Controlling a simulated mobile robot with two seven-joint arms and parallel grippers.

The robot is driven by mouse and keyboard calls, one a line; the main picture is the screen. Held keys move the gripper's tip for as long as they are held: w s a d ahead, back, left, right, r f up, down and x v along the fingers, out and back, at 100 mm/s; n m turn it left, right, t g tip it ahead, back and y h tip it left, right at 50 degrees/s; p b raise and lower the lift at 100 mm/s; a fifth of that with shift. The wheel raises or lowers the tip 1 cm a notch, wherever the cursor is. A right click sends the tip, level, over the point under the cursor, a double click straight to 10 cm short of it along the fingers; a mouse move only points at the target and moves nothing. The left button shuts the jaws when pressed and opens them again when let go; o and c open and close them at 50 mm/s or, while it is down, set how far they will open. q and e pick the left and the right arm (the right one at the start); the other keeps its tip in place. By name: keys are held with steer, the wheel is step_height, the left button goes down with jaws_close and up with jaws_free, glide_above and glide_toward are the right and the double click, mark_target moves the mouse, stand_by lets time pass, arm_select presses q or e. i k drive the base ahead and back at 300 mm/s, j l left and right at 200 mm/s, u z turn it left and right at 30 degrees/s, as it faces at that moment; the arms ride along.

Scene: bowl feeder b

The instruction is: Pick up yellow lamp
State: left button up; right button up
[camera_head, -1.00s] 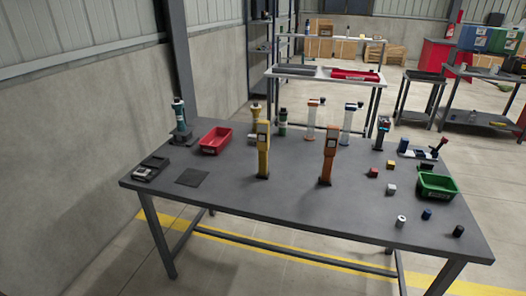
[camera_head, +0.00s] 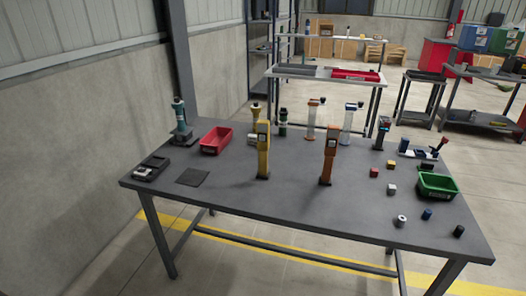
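The yellow lamp (camera_head: 263,150) stands upright on the dark grey table (camera_head: 230,195), left of the middle of the tabletop. It is a tall, slim post with a dark base and a small dark panel near its top. An orange lamp (camera_head: 328,158) of similar shape stands upright to its right, apart from it. Other upright items stand close behind the yellow lamp and are partly hidden by it. Neither of my grippers is in the head view.
A red bin (camera_head: 216,140) and a dark flat pad (camera_head: 193,177) lie left of the yellow lamp. A green bin (camera_head: 437,186), small blocks and several small cylinders are at the right. The tabletop's front middle is clear. A concrete wall (camera_head: 70,150) runs along the left.

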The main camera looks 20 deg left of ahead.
mark_target(263, 127)
steer(key=i+j, duration=1.05)
steer(key=i, duration=0.2)
steer(key=k, duration=0.5)
